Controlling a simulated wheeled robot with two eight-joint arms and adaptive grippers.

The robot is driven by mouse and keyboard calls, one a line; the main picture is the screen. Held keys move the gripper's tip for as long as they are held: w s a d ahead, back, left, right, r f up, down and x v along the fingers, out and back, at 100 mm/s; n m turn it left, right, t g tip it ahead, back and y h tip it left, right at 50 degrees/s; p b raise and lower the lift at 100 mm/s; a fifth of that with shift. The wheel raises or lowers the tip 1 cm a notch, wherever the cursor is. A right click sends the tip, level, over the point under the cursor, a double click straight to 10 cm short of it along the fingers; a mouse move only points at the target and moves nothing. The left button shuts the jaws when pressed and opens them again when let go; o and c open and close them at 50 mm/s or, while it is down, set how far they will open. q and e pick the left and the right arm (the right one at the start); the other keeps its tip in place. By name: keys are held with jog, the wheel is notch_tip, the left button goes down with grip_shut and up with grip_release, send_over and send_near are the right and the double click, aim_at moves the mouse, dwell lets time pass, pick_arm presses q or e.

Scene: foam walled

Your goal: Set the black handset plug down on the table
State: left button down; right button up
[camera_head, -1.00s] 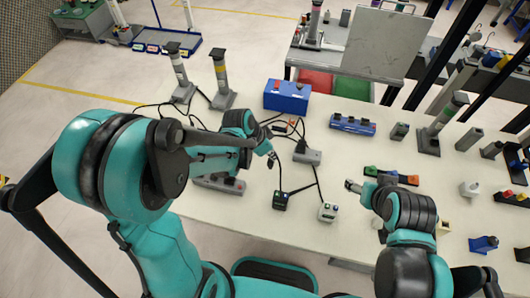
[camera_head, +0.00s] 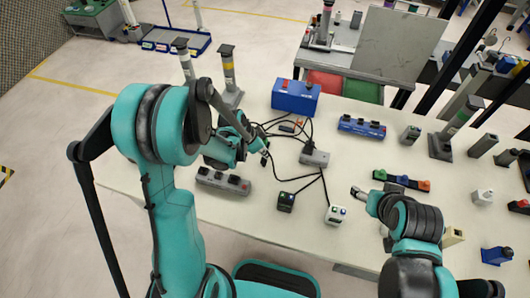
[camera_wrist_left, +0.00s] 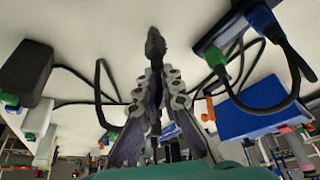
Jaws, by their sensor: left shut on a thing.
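My left gripper (camera_head: 262,152) is above the left-middle of the white table (camera_head: 255,215). In the left wrist view its fingers (camera_wrist_left: 157,85) are closed together on the black handset plug (camera_wrist_left: 155,45), a dark narrow piece poking out past the fingertips. In the head view the plug is small and mostly lost beside the fingers. I cannot tell whether it touches the table. My right gripper (camera_head: 358,192) is over the table's front middle, near the white adapter; its jaw opening is too small to read.
A black adapter (camera_head: 286,201), a white adapter (camera_head: 335,215) and loose black cables lie nearby. A blue box (camera_head: 296,96) and a blue strip (camera_head: 362,127) stand behind.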

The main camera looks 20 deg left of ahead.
pick_arm(q)
jog(key=shift+f, duration=0.1)
jog(key=c, duration=2.1)
grip_release()
jog(key=shift+f, duration=0.1)
jog(key=shift+c, duration=0.2)
jog(key=o, duration=0.4)
jog(key=shift+o, duration=0.2)
